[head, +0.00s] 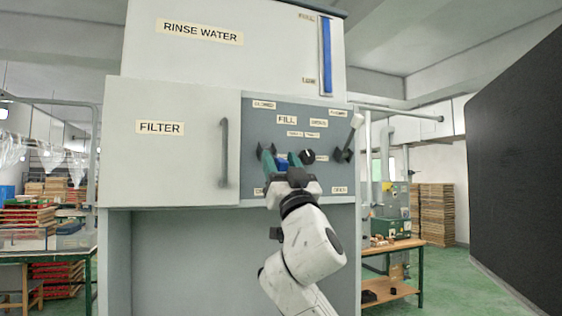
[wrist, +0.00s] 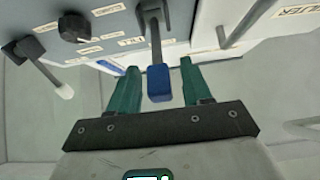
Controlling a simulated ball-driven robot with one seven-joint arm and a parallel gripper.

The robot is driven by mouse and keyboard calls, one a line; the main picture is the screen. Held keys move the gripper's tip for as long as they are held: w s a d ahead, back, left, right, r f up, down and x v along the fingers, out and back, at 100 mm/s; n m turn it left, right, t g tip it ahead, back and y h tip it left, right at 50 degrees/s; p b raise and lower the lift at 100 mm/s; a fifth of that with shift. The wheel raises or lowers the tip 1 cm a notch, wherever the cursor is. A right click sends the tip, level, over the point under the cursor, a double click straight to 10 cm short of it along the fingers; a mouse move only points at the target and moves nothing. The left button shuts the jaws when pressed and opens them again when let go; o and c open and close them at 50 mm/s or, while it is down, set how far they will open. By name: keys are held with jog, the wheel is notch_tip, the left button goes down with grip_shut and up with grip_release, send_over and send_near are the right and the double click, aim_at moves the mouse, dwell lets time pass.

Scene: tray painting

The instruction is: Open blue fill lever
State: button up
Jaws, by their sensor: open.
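The blue fill lever is a dark stem with a blue grip (wrist: 159,84), on the grey control panel (head: 264,122) under the FILL label. In the wrist view the blue grip lies between the two green fingers, with clear space on both sides. My gripper (wrist: 159,68) is open around the lever and not clamped on it. In the head view my gripper (head: 282,160) is in front of the lower left part of the panel and hides most of the lever.
A black knob (head: 307,156) sits just right of my gripper. Further right is a second lever with a white grip (head: 356,121), tilted upward. The FILTER door (head: 170,170) with a vertical grey handle (head: 224,150) is on the left. The space below the cabinet is open.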

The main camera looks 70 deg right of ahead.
jog(key=shift+c, duration=0.3)
grip_shut()
jog(key=shift+f, duration=0.1)
